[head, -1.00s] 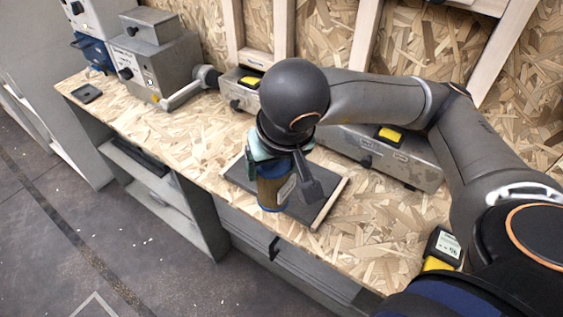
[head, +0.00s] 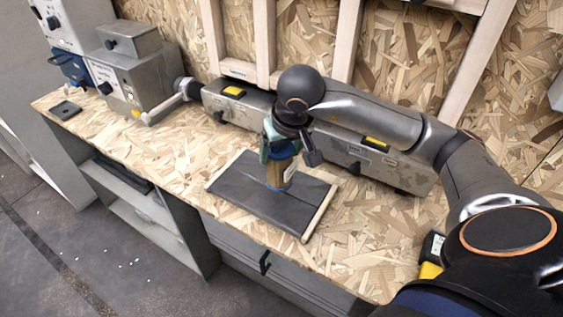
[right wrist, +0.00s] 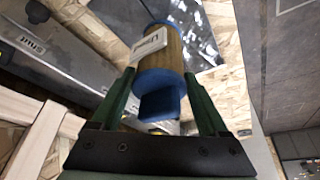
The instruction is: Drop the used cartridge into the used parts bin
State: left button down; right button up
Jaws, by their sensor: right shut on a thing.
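The used cartridge (head: 280,174) is a tan-brown cylinder with blue ends and a white label. My right gripper (head: 279,148) points down and is shut on it, holding it upright above the dark mat (head: 245,199) on the bench. In the right wrist view the cartridge (right wrist: 166,62) sits between the two green fingers, with a blue tab toward the palm. I cannot tell its exact height over the mat. I see nothing marked clearly as the used parts bin. My left gripper is out of view.
The chipboard bench (head: 165,155) has wooden strips beside the mat. A long grey metal housing (head: 345,150) with yellow parts runs behind it, close to my right arm. A grey machine (head: 135,70) stands at the back left. The bench left of the mat is mostly clear.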

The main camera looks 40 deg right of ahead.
aim_at(282, 163)
jog(key=shift+w+d+f, duration=0.15)
jog(key=shift+d+f, duration=0.05)
jog(key=shift+f, duration=0.1)
jog(key=shift+w+d+f, duration=0.1)
jog(key=shift+f, duration=0.8)
jog(key=shift+w+d+f, duration=0.1)
jog(key=shift+f, duration=0.75)
jog(key=shift+f, duration=0.2)
jog(key=o, duration=1.5)
jog(key=shift+s, duration=0.1)
jog(key=shift+o, duration=0.2)
